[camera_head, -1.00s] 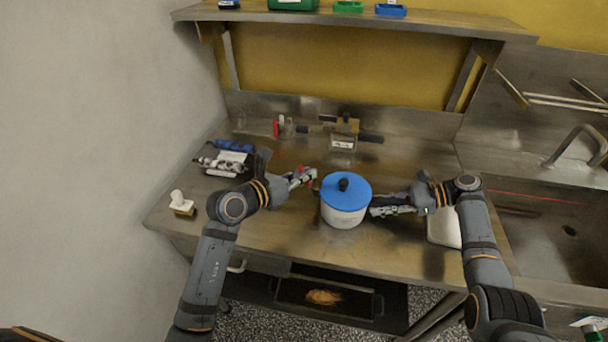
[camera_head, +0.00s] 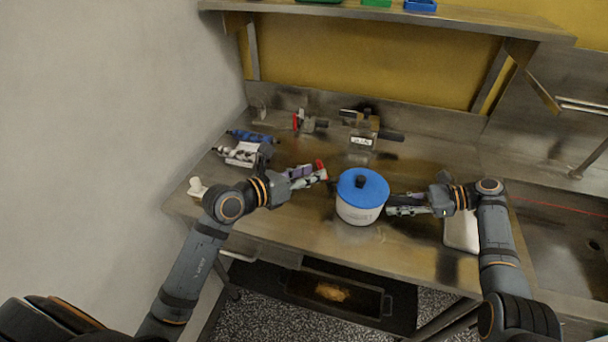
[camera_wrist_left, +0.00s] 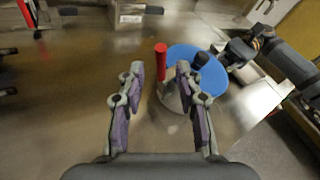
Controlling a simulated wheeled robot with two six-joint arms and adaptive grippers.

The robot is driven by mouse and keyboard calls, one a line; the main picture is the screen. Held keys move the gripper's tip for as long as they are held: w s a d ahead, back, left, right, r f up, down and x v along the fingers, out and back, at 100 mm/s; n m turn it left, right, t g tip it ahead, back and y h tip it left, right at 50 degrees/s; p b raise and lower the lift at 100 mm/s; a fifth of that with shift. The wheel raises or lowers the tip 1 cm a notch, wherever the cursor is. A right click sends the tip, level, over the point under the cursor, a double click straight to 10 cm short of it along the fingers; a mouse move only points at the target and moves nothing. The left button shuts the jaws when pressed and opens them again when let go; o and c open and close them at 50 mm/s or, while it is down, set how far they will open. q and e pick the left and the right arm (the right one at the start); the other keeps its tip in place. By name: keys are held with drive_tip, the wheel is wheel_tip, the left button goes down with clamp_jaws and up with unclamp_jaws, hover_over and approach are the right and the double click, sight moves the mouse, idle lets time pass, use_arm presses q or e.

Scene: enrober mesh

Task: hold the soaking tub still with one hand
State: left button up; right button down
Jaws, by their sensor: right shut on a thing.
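The soaking tub (camera_head: 358,214) is a white round tub with a blue lid and black knob, upright on the steel bench. It also shows in the left wrist view (camera_wrist_left: 172,98). My right gripper (camera_head: 391,205) is at the tub's right side, shut on it; its fingertips are partly hidden. My left gripper (camera_head: 322,175) is open to the left of the tub, apart from it. In the left wrist view a red bar (camera_wrist_left: 161,56) shows beyond and between the open fingers (camera_wrist_left: 160,70), beside the tub; I cannot tell whether it is attached.
A white tray (camera_head: 240,154) with small items and a blue bottle (camera_head: 252,136) lie at the back left. A clear labelled container (camera_head: 362,140) stands behind the tub. A white board (camera_head: 460,232) lies under my right arm. The sink (camera_head: 565,225) is at the right.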

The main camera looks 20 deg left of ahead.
use_arm(q)
drive_tip(key=shift+v, duration=1.6)
drive_tip(key=shift+c, duration=0.3)
drive_tip(key=shift+s+d, duration=0.1)
drive_tip(key=shift+d, duration=0.05)
drive_tip(key=shift+c, duration=1.3)
drive_tip(key=s+d+m+h, duration=0.1)
drive_tip(key=s+d+f+g+h, duration=0.1)
drive_tip(key=s+d+m+h, duration=0.1)
drive_tip(key=s, duration=0.1)
drive_tip(key=shift+d+f+m, duration=0.2)
drive_tip(key=shift+f+m, duration=0.05)
drive_tip(key=shift+m, duration=0.05)
clamp_jaws()
drive_tip(key=s+a+f+n+t+y, duration=0.2)
drive_tip(key=s+a+f+n+t, duration=0.1)
drive_tip(key=a+t, duration=0.4)
drive_tip(key=s+n, duration=0.1)
drive_tip(key=s, duration=0.1)
drive_tip(key=shift+s+a+f+y, duration=0.2)
drive_tip(key=shift+s+y, duration=0.1)
drive_tip(key=shift+y, duration=0.1)
